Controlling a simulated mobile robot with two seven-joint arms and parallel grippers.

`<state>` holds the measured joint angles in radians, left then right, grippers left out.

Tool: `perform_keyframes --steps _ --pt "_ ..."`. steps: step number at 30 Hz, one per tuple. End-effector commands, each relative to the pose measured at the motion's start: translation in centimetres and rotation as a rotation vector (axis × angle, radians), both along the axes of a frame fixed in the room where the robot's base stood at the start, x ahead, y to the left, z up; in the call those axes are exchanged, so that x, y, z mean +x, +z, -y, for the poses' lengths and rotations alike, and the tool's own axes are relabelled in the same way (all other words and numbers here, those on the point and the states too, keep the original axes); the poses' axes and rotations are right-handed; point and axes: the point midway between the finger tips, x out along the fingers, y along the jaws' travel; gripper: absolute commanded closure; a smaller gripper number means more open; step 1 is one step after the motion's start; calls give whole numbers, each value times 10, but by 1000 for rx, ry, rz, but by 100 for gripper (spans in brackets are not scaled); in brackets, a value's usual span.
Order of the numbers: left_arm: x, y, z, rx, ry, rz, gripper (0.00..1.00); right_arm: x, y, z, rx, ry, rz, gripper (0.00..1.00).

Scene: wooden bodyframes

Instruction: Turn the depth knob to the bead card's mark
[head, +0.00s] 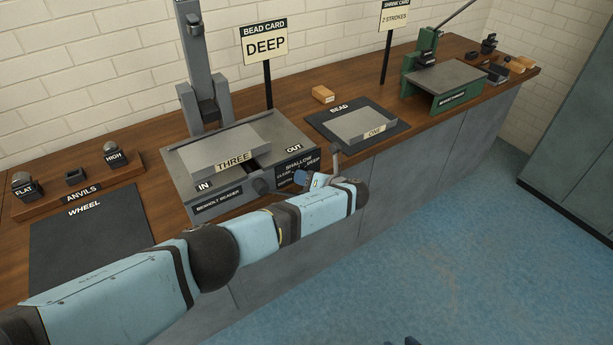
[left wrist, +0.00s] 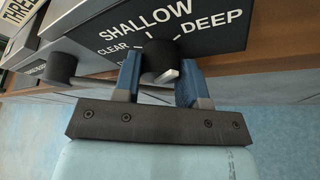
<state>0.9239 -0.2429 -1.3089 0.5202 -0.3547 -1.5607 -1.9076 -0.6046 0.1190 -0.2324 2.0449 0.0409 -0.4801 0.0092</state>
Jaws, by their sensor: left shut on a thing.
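The grey bead machine (head: 185,187) carries a dial panel (left wrist: 110,30) with SHALLOW, CLEAR and DEEP marks. The dark round depth knob (left wrist: 160,57) sits on this panel, with a pale piece at its lower side; I cannot tell for sure which mark it points to. My left gripper (head: 301,178) reaches the panel's front, and in the left wrist view its blue fingers (left wrist: 158,85) are shut on the knob from both sides.
Another dark knob (head: 262,186) is left of the panel. A plate marked THREE (head: 228,146) lies on the machine; a plate marked ONE (head: 366,125) lies on the BEAD mat (head: 320,121). The green machine (head: 451,102) stands farther right. Open floor lies in front.

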Motion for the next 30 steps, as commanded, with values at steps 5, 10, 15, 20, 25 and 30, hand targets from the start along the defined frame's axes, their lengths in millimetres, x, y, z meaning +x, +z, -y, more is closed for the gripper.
perform_keyframes --steps 5,10,15,20,25,30 --pt "-1 -1 1 50 1 -38 85 0 0 0 -1 0 1 57" --pt "0 -2 0 73 1 -53 85 0 1 0 0 0 3 57" --pt "0 -2 0 78 1 -59 85 1 2 0 0 0 5 57" --pt "0 -2 0 78 1 -59 85 1 2 0 0 0 5 57" --pt "0 -2 0 77 1 -58 43 1 2 -1 1 1 5 57" --pt "0 -1 0 76 0 -57 36 1 2 -1 1 1 5 57"
